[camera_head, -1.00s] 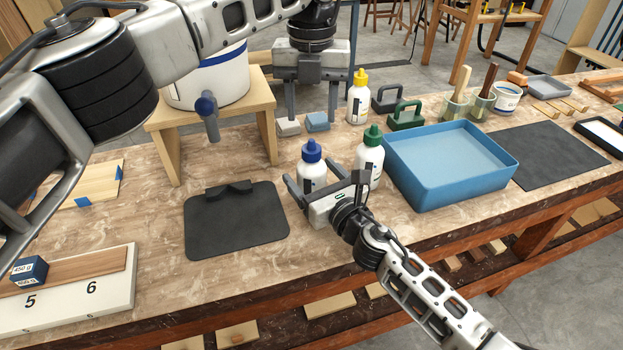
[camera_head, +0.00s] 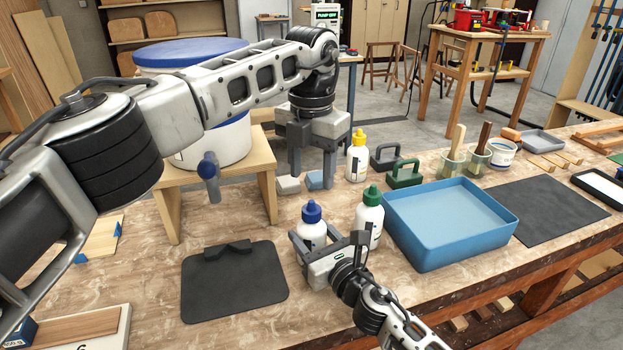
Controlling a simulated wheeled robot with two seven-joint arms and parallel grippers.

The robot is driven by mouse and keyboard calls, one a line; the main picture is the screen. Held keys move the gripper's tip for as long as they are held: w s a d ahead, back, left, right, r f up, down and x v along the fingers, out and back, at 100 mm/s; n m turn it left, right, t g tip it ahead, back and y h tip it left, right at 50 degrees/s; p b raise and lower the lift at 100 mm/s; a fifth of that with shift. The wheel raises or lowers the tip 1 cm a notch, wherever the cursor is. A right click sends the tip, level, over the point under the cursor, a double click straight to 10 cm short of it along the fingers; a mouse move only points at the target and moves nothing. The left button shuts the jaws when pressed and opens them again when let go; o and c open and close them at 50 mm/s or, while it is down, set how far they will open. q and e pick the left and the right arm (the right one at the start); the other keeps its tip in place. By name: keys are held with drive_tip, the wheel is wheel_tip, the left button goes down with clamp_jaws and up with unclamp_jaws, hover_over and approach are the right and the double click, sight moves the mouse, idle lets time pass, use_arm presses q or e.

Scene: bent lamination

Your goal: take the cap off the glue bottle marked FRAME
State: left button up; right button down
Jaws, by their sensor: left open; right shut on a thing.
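A white glue bottle with a blue cap (camera_head: 312,212) stands upright near the front of the bench. My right gripper (camera_head: 326,240) is shut around this bottle's body, below the cap. A white bottle with a green cap (camera_head: 370,216) stands just to its right, partly behind the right gripper's finger. A white bottle with a yellow cap (camera_head: 357,157) stands farther back. No label is readable, so I cannot tell which is marked FRAME. My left gripper (camera_head: 312,180) is open and points down, behind the blue-capped bottle and apart from it.
A blue tray (camera_head: 450,245) lies right of the bottles. A dark mat (camera_head: 235,290) lies at left front. A wooden stand (camera_head: 168,215) carries a large white tub with a tap. Small blocks lie by the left gripper's fingertips. Green and dark-grey handled blocks (camera_head: 404,174) sit behind the tray.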

sight(311, 201)
use_arm(q)
drive_tip(key=m, duration=0.7)
drive_tip(key=shift+m, duration=0.4)
drive_tip(key=m, duration=2.2)
drive_tip(key=shift+f+m, duration=0.3)
drive_tip(key=shift+f, duration=0.25)
wheel_tip(311, 201, down, 7)
